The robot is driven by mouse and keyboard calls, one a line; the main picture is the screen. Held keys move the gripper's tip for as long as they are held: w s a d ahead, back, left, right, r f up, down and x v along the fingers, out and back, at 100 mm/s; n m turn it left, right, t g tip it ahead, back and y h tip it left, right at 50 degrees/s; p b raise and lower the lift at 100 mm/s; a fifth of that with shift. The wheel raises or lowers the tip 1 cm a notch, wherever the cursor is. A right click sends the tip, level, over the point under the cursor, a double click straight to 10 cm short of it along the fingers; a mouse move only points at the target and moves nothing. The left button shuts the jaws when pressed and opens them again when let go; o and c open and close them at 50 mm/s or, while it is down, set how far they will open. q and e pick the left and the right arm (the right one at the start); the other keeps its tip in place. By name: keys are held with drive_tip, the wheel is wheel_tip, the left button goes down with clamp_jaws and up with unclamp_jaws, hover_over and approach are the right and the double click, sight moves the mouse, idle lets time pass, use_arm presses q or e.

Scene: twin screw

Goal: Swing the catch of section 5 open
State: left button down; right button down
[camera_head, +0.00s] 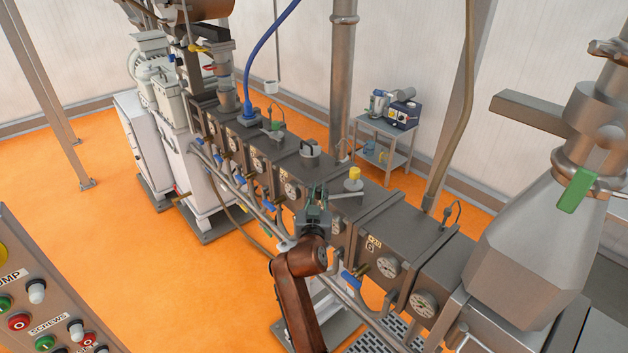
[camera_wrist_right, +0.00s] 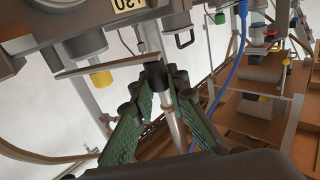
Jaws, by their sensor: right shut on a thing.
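The catch (camera_head: 348,193) is a flat grey bar lying across the top of a dark barrel section. It also shows in the right wrist view (camera_wrist_right: 105,67), with a dark knob (camera_wrist_right: 155,75) at its end. My right gripper (camera_head: 318,196) reaches over the front edge of the barrel from below. In the wrist view its green-padded fingers (camera_wrist_right: 163,85) close around the dark knob. The fingers partly hide the knob, and in the head view the gripper hides that end of the bar. My left gripper is in neither view.
A yellow-capped fitting (camera_head: 354,174) stands close beside the bar. A blue hose (camera_head: 253,60) rises from the barrel. Gauges and a pipe line the front side. A steel hopper (camera_head: 530,235) stands at the right.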

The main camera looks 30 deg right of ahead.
drive_tip(key=s+n+t+y+p, duration=0.1)
drive_tip(key=p, duration=0.1)
drive_tip(key=s+n+t+y+p, duration=0.1)
drive_tip(key=y+p, duration=0.1)
drive_tip(key=shift+s+a+r, duration=0.1)
drive_tip(key=shift+s+a, duration=0.25)
drive_tip(key=c, duration=2)
unclamp_jaws()
drive_tip(key=shift+c, duration=0.2)
drive_tip(key=shift+o, duration=1)
drive_tip(key=shift+a, duration=0.1)
wheel_tip(320, 180, up, 10)
